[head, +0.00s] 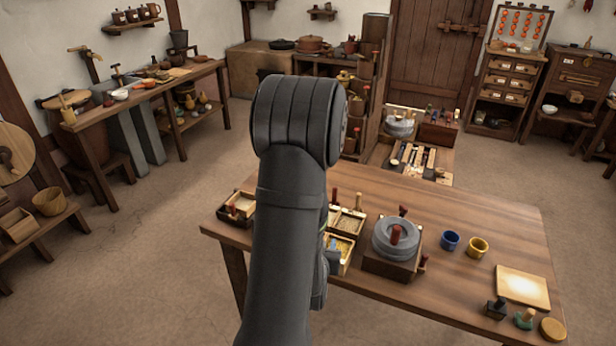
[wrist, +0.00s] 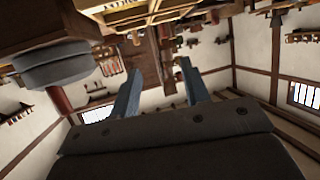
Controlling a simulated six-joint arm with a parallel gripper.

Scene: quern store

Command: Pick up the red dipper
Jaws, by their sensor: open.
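My gripper (wrist: 160,66) shows in the wrist view with its two blue-grey fingers spread apart and nothing between them. In the head view my arm hides it. I cannot clearly pick out the red dipper. Small reddish-brown handles stand up from the grain boxes (head: 346,222) on the table, just right of my arm; their lower parts and exact colours are too small to tell. Part of this group is hidden behind my arm.
A grey stone quern (head: 396,240) with a red-brown handle stands on the wooden table (head: 455,215); it also shows in the wrist view (wrist: 55,65).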

